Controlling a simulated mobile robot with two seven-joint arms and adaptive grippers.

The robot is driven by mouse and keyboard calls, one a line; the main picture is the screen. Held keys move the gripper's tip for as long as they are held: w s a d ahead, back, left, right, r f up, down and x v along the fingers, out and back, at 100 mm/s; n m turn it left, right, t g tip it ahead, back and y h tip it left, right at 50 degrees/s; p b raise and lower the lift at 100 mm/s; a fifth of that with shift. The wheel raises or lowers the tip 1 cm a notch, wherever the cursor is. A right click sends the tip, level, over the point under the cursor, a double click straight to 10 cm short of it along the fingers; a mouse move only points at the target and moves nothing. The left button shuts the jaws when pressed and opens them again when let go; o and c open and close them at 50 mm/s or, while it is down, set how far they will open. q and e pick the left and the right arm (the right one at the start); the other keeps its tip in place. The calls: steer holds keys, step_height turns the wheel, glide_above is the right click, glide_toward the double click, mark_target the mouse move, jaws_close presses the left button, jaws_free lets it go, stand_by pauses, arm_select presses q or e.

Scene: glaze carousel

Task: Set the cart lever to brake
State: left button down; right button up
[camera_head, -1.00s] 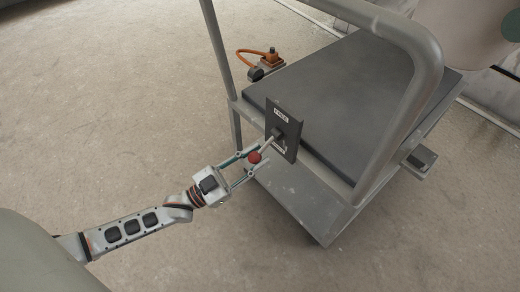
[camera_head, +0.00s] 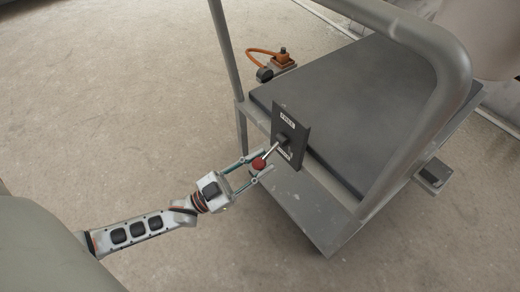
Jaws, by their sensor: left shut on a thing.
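The cart lever (camera_head: 271,152) is a thin metal rod with a red knob (camera_head: 259,164), sticking out from a dark upright plate (camera_head: 301,134) on the cart's near side. The plate has a white label reading FREE (camera_head: 287,119) near its top. A lower label (camera_head: 284,155) is partly hidden by the rod and I cannot read it. The lever points toward the lower left of the picture. My left gripper (camera_head: 254,168) is shut on the red knob, one finger on each side. My right gripper is not in view.
The grey cart (camera_head: 325,208) has a dark flat deck (camera_head: 345,85) and a thick tubular handle (camera_head: 455,70). An orange and black device (camera_head: 284,62) with a cable lies on the floor behind the cart. The floor to the left is clear.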

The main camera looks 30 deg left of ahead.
arm_select(q)
steer(key=shift+s+d+f, duration=0.15)
steer(key=shift+d, duration=0.15)
steer(key=c, duration=1.7)
jaws_free()
steer(key=shift+a, duration=0.2)
steer(key=v, duration=1.1)
steer(key=shift+s+a+f, duration=0.1)
steer(key=shift+s+a, duration=0.05)
steer(key=shift+s, duration=0.15)
